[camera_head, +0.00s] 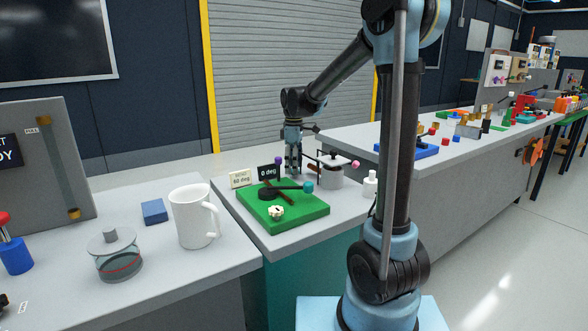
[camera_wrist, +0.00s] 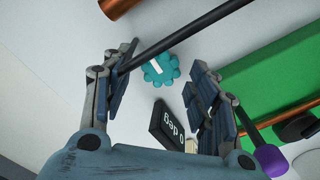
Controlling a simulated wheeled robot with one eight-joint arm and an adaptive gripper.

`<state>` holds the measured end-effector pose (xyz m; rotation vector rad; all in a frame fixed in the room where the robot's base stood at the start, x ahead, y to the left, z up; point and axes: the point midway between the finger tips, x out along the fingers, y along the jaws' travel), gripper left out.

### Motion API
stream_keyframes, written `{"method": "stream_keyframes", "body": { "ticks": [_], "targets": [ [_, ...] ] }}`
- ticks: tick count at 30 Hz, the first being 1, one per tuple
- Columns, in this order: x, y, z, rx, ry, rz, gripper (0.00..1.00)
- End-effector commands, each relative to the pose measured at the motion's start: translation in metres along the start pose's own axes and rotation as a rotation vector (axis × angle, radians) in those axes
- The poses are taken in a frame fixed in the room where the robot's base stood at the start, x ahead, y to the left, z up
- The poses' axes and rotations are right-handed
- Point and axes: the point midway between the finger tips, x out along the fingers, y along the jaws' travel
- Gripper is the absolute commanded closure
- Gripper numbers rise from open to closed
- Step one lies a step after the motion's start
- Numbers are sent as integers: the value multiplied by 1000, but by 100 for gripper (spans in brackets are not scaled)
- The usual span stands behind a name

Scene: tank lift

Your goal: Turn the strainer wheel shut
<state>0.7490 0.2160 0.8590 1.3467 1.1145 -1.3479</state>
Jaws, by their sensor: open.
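A small teal scalloped wheel (camera_wrist: 153,74) with a white mark shows in the wrist view, beyond and between my fingers. A teal knob (camera_head: 308,187) shows by the green board's right corner in the head view; I cannot tell if it is the same part. My gripper (camera_head: 293,170) points down behind the green board. In the wrist view my gripper (camera_wrist: 165,95) is open, its fingers apart, with nothing clearly held. A dark rod (camera_wrist: 190,38) crosses close to the left finger; contact is unclear. A dark "0 deg" sign (camera_wrist: 168,128) stands near the right finger, also in the head view (camera_head: 268,171).
The green board (camera_head: 305,208) carries a black lever and a white knob (camera_head: 276,211). A grey pot (camera_head: 331,176) stands right of my gripper. A purple knob (camera_wrist: 270,160) is near the right finger. A white mug (camera_head: 190,218) and glass jar (camera_head: 116,258) stand left.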

Motion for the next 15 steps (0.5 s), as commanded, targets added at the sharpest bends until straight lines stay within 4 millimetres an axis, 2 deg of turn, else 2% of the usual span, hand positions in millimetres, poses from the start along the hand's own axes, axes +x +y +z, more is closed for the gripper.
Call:
{"method": "stream_keyframes", "body": {
  "ticks": [5,14,15],
  "targets": [
    [10,0,0,0,0,0,46],
    [11,0,0,1,0,0,46],
    [11,0,1,1,0,0,55]
  ]
}}
